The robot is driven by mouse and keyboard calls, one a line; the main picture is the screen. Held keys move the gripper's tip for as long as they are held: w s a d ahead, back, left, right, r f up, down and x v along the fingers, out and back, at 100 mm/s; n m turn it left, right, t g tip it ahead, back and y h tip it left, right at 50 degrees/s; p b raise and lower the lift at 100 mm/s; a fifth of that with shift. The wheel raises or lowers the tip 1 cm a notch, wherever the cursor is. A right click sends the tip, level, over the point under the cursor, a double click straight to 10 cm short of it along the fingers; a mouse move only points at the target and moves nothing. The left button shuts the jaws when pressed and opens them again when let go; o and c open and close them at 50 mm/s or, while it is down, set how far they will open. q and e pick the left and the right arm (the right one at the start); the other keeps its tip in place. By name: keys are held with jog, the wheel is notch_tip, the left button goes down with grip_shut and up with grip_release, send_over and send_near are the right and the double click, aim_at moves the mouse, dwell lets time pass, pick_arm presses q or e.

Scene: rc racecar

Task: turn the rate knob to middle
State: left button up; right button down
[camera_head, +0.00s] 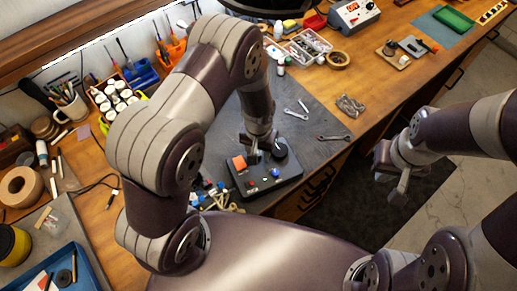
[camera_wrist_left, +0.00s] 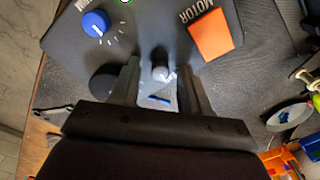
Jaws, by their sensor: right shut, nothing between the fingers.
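A dark control box (camera_head: 262,184) lies on the grey mat; it also shows in the left wrist view (camera_wrist_left: 150,35). It carries an orange block (camera_wrist_left: 210,36) beside the word MOTOR, a blue knob (camera_wrist_left: 96,24) with white tick marks, and a black round part (camera_wrist_left: 105,84). A small grey knob (camera_wrist_left: 160,74) with a light mark sits between my left fingers. Its label is not readable, so I cannot tell which knob is the rate knob. My left gripper (camera_head: 257,152) (camera_wrist_left: 162,88) is open over the box, with gaps beside the grey knob. My right gripper (camera_head: 388,178) is shut and empty, off the table.
Small coloured parts (camera_head: 212,190) lie left of the box. A tape roll (camera_head: 20,187) and a blue tray (camera_head: 88,272) are at the left.

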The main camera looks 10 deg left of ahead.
aim_at(259, 153)
pick_arm(q)
jog(key=shift+w+r, duration=0.1)
jog(key=shift+r, duration=0.4)
notch_tip(259, 153, up, 12)
jog(key=b, duration=0.2)
jog(key=shift+f+b, duration=0.15)
jog(key=shift+b, duration=0.15)
jog(key=s+a+n+t+b, duration=0.1)
jog(key=s+a+b, duration=0.2)
jog(key=s+a, duration=0.4)
jog(key=shift+s+r+b, duration=0.35)
jog(key=shift+s, duration=0.55)
